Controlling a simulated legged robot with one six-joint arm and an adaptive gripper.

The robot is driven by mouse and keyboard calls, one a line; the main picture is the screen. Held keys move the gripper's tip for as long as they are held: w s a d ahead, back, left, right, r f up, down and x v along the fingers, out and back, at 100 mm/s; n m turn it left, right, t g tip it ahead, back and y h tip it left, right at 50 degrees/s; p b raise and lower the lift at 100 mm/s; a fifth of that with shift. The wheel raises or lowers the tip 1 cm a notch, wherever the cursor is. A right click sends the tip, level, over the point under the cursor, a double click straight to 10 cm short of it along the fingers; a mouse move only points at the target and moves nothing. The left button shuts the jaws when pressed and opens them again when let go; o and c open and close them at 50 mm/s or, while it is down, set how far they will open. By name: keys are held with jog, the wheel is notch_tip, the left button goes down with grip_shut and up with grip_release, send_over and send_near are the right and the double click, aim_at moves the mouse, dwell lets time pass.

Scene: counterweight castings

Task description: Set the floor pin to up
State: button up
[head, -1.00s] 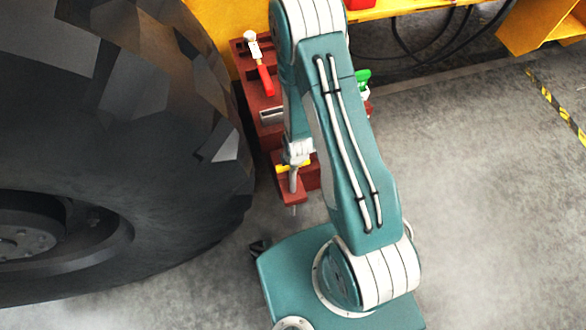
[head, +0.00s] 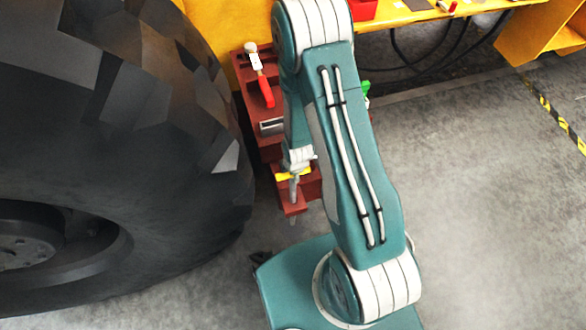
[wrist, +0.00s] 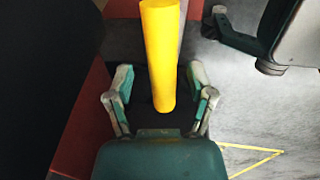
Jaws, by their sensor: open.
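The floor pin appears to be the yellow bar (head: 293,175) on a dark red bracket (head: 294,208), with a grey tip showing faintly below it. In the wrist view the yellow bar (wrist: 160,50) reaches from the top edge down between my fingers. My gripper (wrist: 161,82) is open, one finger on each side of the bar, with a visible gap to both. In the head view my wrist is just above the yellow bar, and my fingers are hard to make out there. The pin's shaft is mostly hidden.
A red casting (head: 252,98) with a red-handled clamp (head: 262,80) stands behind my arm. A green part (head: 366,88) is partly hidden. A large black tyre (head: 120,150) stands close on the left. Grey floor (head: 480,210) is clear on the right.

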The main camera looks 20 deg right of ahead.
notch_tip(320, 180, up, 12)
jog(key=s, duration=0.2)
jog(key=shift+s+f, duration=0.15)
dwell(0.4)
dwell(0.6)
